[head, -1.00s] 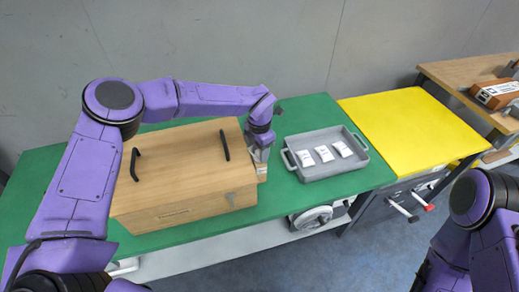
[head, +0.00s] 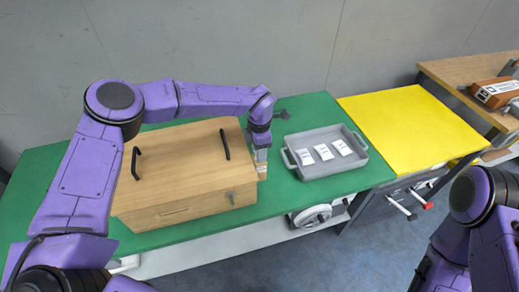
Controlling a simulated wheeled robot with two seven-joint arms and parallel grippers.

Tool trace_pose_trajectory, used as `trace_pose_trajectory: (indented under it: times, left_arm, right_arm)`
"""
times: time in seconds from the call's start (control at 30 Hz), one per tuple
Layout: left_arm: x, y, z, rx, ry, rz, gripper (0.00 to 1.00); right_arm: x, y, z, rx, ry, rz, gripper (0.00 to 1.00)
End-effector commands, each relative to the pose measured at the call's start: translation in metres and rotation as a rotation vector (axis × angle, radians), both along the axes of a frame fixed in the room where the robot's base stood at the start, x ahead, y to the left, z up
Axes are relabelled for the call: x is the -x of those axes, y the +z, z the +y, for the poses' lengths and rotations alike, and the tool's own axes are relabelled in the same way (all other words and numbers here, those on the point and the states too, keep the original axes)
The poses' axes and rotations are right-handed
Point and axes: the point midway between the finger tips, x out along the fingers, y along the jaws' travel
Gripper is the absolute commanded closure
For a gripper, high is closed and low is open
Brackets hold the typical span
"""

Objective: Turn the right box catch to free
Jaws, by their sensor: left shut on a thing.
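A wooden box (head: 185,165) with two black handles on its lid sits closed on the green table (head: 290,195). My left gripper (head: 261,172) points down at the box's right end face. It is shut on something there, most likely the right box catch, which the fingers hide. Which way that catch is turned cannot be seen. My right arm (head: 475,215) shows at the right edge, but its gripper is out of view.
A grey tray (head: 319,172) with several white packets stands just right of my left gripper. Beyond it are a yellow tabletop (head: 410,128) and a wooden bench (head: 470,72) with an orange-and-white box (head: 496,93). A white handwheel (head: 312,216) is below the table's front edge.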

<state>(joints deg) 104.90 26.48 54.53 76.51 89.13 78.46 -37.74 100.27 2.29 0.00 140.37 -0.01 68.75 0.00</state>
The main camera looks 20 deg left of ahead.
Motion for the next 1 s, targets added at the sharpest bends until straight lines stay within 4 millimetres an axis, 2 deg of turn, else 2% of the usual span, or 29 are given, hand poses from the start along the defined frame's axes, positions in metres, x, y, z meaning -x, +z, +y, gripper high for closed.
trace_pose_trajectory:
  times: [0.13,0.17,0.2,0.23,0.57,0.67,0.9,1.0]
  left_arm:
    - [-0.001,0.001,0.0,0.0,-0.002,-0.005,0.88]
    - [-0.001,0.001,0.0,0.0,-0.002,-0.005,0.48]
    - [-0.001,0.001,0.0,0.0,-0.001,-0.004,0.35]
    - [-0.001,0.001,0.0,0.0,-0.001,-0.004,0.32]
    - [-0.001,0.005,0.0,0.0,-0.001,-0.004,0.32]
    - [-0.002,0.02,0.0,0.001,0.001,-0.007,0.32]
    - [-0.001,0.077,0.0,0.0,0.001,-0.007,0.32]
    - [-0.001,0.094,0.0,0.0,0.001,-0.006,0.32]
  right_arm:
    - [0.0,0.0,0.0,0.0,0.0,0.0,0.57]
    - [0.0,0.0,0.0,0.0,0.0,0.0,0.57]
    - [0.0,0.0,0.0,0.0,0.0,0.0,0.57]
    - [0.0,0.0,0.0,0.0,0.0,0.0,0.57]
    - [0.0,-0.003,0.0,0.0,0.0,0.0,0.57]
    - [0.0,-0.009,0.0,0.0,0.0,0.0,0.57]
    - [0.0,-0.024,0.0,0.0,0.0,0.0,0.57]
    - [0.0,-0.027,0.0,0.0,0.0,0.0,0.57]
